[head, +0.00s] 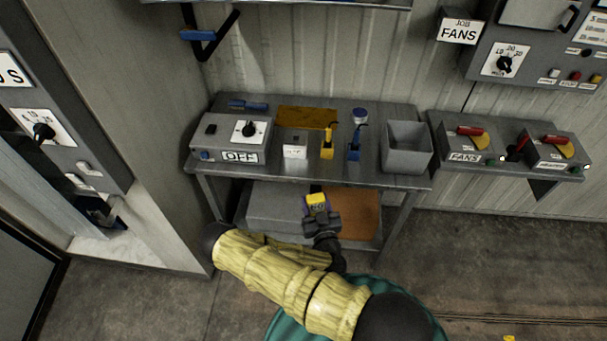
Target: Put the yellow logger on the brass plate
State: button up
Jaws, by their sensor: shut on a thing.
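My gripper (318,209) is shut on a small yellow block-like thing, which I take to be the yellow logger (317,198). It is held in front of the bench, over the lower shelf in the picture; its lower part is hidden by the fingers. The brass plate (306,118) lies flat at the back of the bench top, behind a small white-faced box, and looks bare. The gripper and logger are apart from the plate, nearer to me and lower in the picture.
The grey bench (375,179) also bears a switch box marked OFF (237,138), a yellow handheld device (328,142), a blue one (354,144), a round tub (360,117) and a grey bin (407,147). A brown panel (356,213) lies on the lower shelf. Fan switches (470,144) stand right.

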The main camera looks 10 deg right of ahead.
jog(key=shift+w+a+b, duration=0.1)
jog(key=shift+w+b, duration=0.25)
jog(key=shift+w, duration=0.15)
jog(key=w+r+m+h+b, duration=0.3)
jog(key=w+r+h+b, duration=0.2)
jog(key=w+r+b, duration=0.5)
jog(key=w+r, duration=0.1)
jog(key=w, duration=0.3)
jog(key=shift+r+m+g+h, duration=0.2)
jog(key=shift+m+g+h, duration=0.1)
jog(key=shift+g, duration=0.1)
jog(key=shift+w+f, duration=0.1)
jog(key=shift+f, duration=0.05)
jog(key=shift+f, duration=2.8)
jog(key=shift+f+p, duration=0.5)
jog(key=shift+f, duration=1.6)
